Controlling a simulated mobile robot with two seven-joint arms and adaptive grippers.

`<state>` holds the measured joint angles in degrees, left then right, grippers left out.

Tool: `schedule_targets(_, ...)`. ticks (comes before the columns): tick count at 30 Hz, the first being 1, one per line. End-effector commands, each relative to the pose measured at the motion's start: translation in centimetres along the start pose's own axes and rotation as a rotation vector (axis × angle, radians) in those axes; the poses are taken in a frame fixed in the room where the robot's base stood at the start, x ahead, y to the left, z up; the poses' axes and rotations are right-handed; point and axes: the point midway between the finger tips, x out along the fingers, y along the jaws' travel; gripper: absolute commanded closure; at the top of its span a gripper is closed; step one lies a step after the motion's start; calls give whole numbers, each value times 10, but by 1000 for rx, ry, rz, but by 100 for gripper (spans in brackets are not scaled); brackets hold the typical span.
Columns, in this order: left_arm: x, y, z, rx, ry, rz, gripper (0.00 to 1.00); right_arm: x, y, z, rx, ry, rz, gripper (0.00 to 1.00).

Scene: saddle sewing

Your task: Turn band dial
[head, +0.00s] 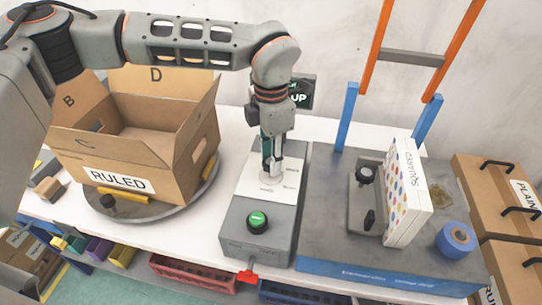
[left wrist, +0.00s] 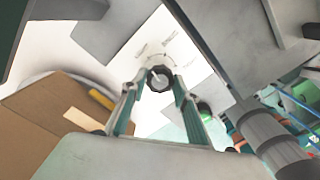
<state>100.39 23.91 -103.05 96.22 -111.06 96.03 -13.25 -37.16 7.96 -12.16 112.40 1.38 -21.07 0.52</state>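The band dial (left wrist: 160,77) is a dark round knob with a pale pointer on a white panel (head: 285,182) with small printed labels. The panel lies on top of a grey box (head: 232,225), with a green button (head: 257,220) at its front. My left gripper (head: 270,174) points down over the panel and hides the dial in the head view. In the left wrist view its two fingers (left wrist: 160,85) stand on either side of the dial and appear closed on it. The pointer tilts to the upper left there. My right gripper is not in view.
An open cardboard box marked RULED (head: 120,180) stands on a round turntable (head: 150,208) at left. At right, a grey station (head: 320,220) carries a SQUARED box (head: 405,190) and a blue roll (head: 455,240).

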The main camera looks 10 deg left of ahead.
Motion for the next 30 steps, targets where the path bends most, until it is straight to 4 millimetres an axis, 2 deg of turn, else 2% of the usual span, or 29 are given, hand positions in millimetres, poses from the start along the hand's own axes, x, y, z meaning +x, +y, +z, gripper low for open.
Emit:
schedule_targets(5,0,0,0,-18,0,0,92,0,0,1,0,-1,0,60)
schedule_targets(14,0,0,0,-184,-1,0,92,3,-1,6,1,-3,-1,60)
schedule_targets(22,-1,0,0,-192,-1,0,92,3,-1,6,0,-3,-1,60)
schedule_targets(23,-1,0,0,-192,-1,0,68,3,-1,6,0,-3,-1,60)
schedule_targets(24,-1,0,0,-192,-1,0,57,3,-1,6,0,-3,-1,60)
schedule_targets(25,-1,0,0,-192,-1,0,53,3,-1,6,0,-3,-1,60)
schedule_targets(30,0,0,0,-191,-1,0,53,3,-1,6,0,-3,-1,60)
